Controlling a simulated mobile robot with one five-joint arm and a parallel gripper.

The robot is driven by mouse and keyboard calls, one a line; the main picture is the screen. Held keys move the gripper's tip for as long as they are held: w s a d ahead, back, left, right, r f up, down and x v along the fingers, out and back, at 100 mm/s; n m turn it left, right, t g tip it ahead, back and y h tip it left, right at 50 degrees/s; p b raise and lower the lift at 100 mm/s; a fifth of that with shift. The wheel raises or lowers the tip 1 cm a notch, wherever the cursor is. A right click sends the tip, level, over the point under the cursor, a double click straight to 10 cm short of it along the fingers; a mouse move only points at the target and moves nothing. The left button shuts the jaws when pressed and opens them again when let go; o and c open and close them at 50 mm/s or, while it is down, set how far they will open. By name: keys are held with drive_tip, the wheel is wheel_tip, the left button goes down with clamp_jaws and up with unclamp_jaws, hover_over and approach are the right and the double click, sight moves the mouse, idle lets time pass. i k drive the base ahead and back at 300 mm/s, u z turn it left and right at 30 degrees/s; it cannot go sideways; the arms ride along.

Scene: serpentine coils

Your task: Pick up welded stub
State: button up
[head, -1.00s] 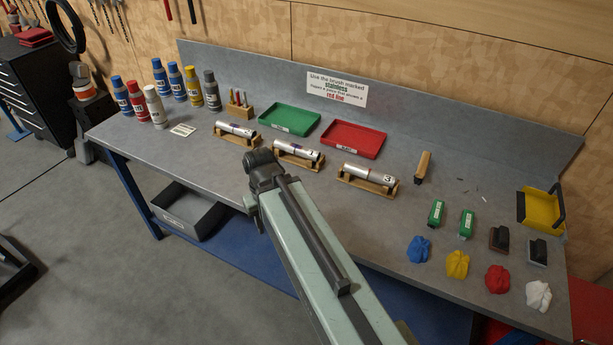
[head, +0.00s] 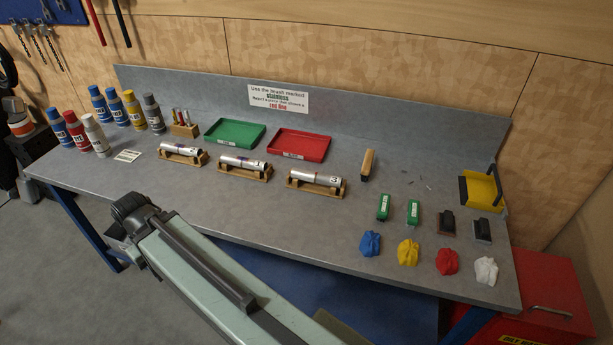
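Three silver welded stubs lie in wooden cradles in a row on the grey workbench (head: 300,232). The left stub (head: 180,148) sits near the spray cans. The middle stub (head: 242,163) is below the green tray, and the right stub (head: 315,178), marked 3, is below the red tray. Each stub shows a dark band or mark; the numbers on the other two are too small to read surely. My arm reaches in from the bottom to a dark joint in front of the bench, apart from the stubs. My gripper does not show.
A green tray (head: 234,133) and a red tray (head: 300,145) stand behind the stubs. Several spray cans are at left. Brushes, green boxes and coloured cloths (head: 408,252) are at right, with a yellow dustpan-like holder (head: 482,190). The bench front before the stubs is clear.

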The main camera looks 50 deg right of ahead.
sight(316, 178)
drive_tip(key=i, duration=0.9)
drive_tip(key=z, duration=0.05)
